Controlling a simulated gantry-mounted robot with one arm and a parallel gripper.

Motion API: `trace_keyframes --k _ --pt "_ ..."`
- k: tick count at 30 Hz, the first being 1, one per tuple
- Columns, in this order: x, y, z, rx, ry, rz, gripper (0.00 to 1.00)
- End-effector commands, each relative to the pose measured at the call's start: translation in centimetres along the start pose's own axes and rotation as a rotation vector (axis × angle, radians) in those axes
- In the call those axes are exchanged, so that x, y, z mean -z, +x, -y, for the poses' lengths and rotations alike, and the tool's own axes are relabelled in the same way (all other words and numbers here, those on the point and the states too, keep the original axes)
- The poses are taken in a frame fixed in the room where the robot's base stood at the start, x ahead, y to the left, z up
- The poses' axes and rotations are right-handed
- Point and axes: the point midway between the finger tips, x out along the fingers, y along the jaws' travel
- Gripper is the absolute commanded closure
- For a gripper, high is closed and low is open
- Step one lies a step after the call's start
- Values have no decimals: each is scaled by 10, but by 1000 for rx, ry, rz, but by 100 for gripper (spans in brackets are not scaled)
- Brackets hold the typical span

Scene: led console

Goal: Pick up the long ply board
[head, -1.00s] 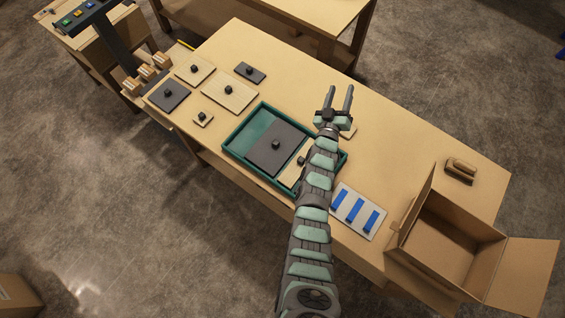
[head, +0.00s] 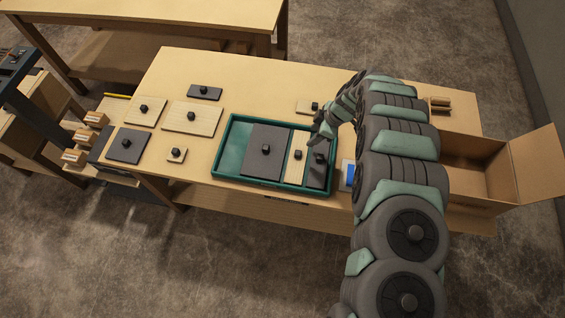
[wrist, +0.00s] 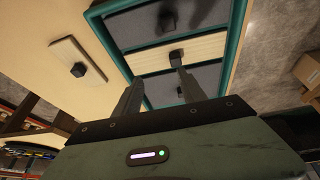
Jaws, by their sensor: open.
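A long, narrow ply board (head: 298,168) with a black knob lies in the green tray (head: 221,148), between a large dark board (head: 250,160) and a narrow dark board (head: 317,172). The ply board also shows in the wrist view (wrist: 206,48), with its knob close to the tip of the right-hand finger. My gripper (head: 316,139) is over the right part of the tray, open and empty. Its two fingers (wrist: 158,78) are apart in the wrist view. I cannot tell its exact height above the boards.
Another ply board (head: 302,106) lies behind the tray, also in the wrist view (wrist: 72,52). Several knobbed boards lie left of the tray. A blue-striped panel (head: 349,172) is partly hidden by my arm. An open cardboard box (head: 530,165) is at the right.

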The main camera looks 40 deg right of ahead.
Motion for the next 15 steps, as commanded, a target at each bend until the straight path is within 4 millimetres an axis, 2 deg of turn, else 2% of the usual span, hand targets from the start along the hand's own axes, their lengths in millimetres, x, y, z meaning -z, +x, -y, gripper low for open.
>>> trace_keyframes --k 3,6,15 --pt "-5 -13 14 52 -14 -17 52" --pt "-5 -14 18 67 -21 -23 52" --pt "-4 18 21 65 -21 -24 52"
